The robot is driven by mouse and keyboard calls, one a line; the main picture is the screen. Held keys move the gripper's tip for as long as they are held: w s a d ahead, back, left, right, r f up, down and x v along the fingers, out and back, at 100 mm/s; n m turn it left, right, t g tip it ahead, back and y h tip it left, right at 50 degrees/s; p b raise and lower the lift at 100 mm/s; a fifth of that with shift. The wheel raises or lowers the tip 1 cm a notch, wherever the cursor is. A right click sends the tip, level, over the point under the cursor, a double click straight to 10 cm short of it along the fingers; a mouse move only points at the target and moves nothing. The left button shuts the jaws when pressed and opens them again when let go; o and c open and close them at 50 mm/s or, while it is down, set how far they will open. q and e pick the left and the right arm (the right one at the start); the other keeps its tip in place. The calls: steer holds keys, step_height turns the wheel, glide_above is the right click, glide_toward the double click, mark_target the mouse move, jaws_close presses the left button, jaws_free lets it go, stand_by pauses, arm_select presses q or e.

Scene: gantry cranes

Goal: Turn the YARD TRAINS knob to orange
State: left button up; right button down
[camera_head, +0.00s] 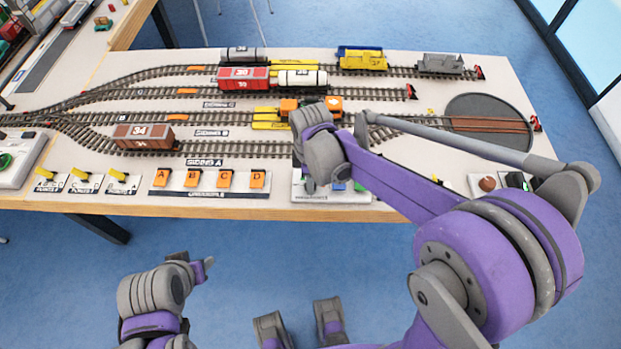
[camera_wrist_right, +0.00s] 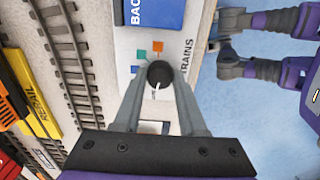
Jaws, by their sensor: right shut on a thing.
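The YARD TRAINS knob (camera_wrist_right: 160,71) is a dark round knob on a white panel (camera_wrist_right: 125,48) in the right wrist view. My right gripper (camera_wrist_right: 160,83) is shut on it, one finger on each side. Teal, orange (camera_wrist_right: 157,46), brownish and blue squares lie around the knob; the orange one is just above it in the picture. A thin white mark shows at the knob's lower side; I cannot tell which colour it selects. In the head view my right gripper (camera_head: 309,184) hides the knob. My left gripper (camera_head: 203,268) is off the table, low in the picture, its jaws unclear.
Lettered orange switches (camera_head: 194,179) and yellow levers (camera_head: 83,173) line the front edge left of the panel. Tracks with a red wagon (camera_head: 243,78) and a brown wagon (camera_head: 143,136) lie behind. A round turntable (camera_head: 490,105) is at right.

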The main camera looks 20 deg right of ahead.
steer(key=m, duration=0.4)
steer(key=shift+m, duration=0.4)
steer(key=m, duration=0.4)
steer(key=shift+m+b, duration=0.3)
steer(key=m, duration=1.8)
steer(key=shift+m, duration=2.2)
